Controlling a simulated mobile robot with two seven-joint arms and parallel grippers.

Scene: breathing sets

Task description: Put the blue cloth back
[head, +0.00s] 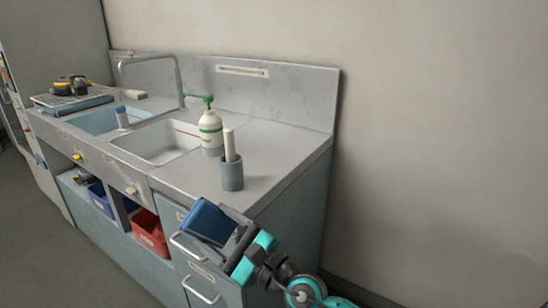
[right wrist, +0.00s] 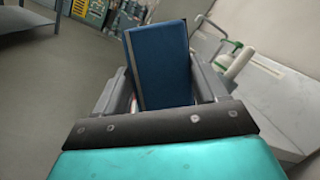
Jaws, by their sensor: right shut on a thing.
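My right gripper (head: 228,233) is shut on the blue cloth (head: 206,221), a flat dark blue rectangle. It holds the cloth in front of the counter's front right drawers, near counter-top height. In the right wrist view the cloth (right wrist: 160,65) stands up between the two fingers (right wrist: 160,92), with a grey strip along its left edge. My left gripper is not in view.
A grey sink counter (head: 270,150) carries a blue basin (head: 95,121), a white basin (head: 160,142), a green-topped pump bottle (head: 211,132) and a blue-grey cup (head: 232,177) with a white roll. A rack (head: 70,104) stands at the far left. Blue (head: 101,198) and red (head: 150,233) bins sit below.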

